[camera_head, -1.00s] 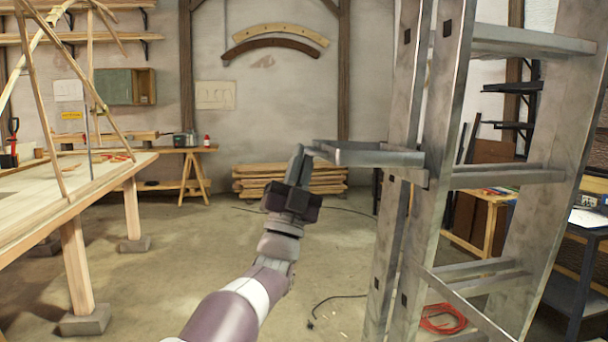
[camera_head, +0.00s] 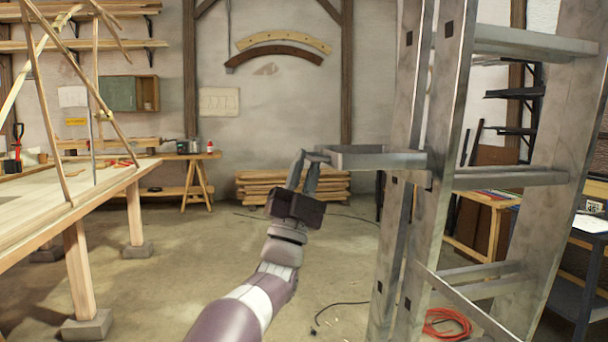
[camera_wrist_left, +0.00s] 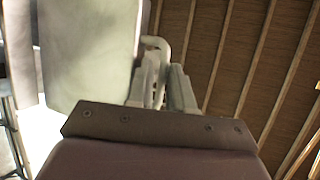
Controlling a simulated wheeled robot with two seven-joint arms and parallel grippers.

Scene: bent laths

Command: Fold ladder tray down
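The ladder tray (camera_head: 380,160) is a grey metal frame standing out to the left from the ladder (camera_head: 440,180), about level. My left gripper (camera_head: 309,160) is at its free left end, with a small gap between its fingers. In the left wrist view, a pale hooked piece (camera_wrist_left: 156,44) shows between the two fingers (camera_wrist_left: 164,82), seemingly part of the tray's end. A large pale panel (camera_wrist_left: 88,50) fills the upper left there. Contact between fingers and hook is unclear. My right gripper is not in view.
A wooden workbench (camera_head: 95,192) with leaning poles stands at left. Stacked boards (camera_head: 290,187) lie by the back wall. A dark trolley (camera_head: 580,265) is at right. A red cable coil (camera_head: 447,323) lies by the ladder's feet. Floor left of the ladder is largely clear.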

